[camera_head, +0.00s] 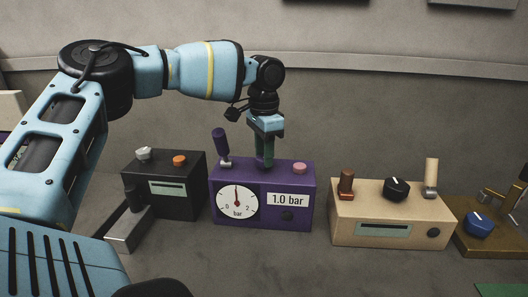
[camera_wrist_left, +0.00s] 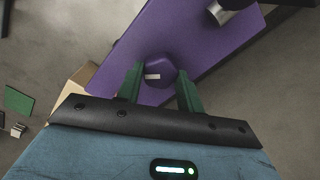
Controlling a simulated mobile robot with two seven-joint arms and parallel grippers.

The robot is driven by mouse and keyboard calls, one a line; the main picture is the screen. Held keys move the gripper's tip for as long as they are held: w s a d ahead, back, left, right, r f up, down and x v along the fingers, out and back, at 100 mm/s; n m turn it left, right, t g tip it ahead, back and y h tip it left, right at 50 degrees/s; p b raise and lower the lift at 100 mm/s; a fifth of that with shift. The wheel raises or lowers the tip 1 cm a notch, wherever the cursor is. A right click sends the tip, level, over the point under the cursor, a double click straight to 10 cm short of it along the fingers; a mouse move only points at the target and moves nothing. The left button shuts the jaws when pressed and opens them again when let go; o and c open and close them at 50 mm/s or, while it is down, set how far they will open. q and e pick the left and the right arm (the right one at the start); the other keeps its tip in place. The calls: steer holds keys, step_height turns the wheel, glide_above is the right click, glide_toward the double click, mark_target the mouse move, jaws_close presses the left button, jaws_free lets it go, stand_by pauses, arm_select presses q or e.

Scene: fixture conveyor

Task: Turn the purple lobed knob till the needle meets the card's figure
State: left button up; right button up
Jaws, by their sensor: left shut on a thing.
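The purple lobed knob (camera_wrist_left: 159,72) is on the top face of the purple box (camera_head: 275,213); a white mark shows on it in the left wrist view. My left gripper (camera_head: 264,162) points down from above, its green fingers (camera_wrist_left: 160,88) on either side of the knob, shut on it. My right gripper is not in view.
A purple lever (camera_head: 220,142) and a pink button (camera_head: 300,168) flank the gripper on the purple box. A black box (camera_head: 183,198) stands left, a beige box (camera_head: 390,219) right, and a brown box (camera_head: 478,243) farther right. A gap separates purple and beige boxes.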

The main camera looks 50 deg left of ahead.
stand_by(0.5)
arm_select(q)
steer(key=o, duration=1)
steer(key=shift+r, duration=0.1)
steer(key=shift+r, duration=3.8)
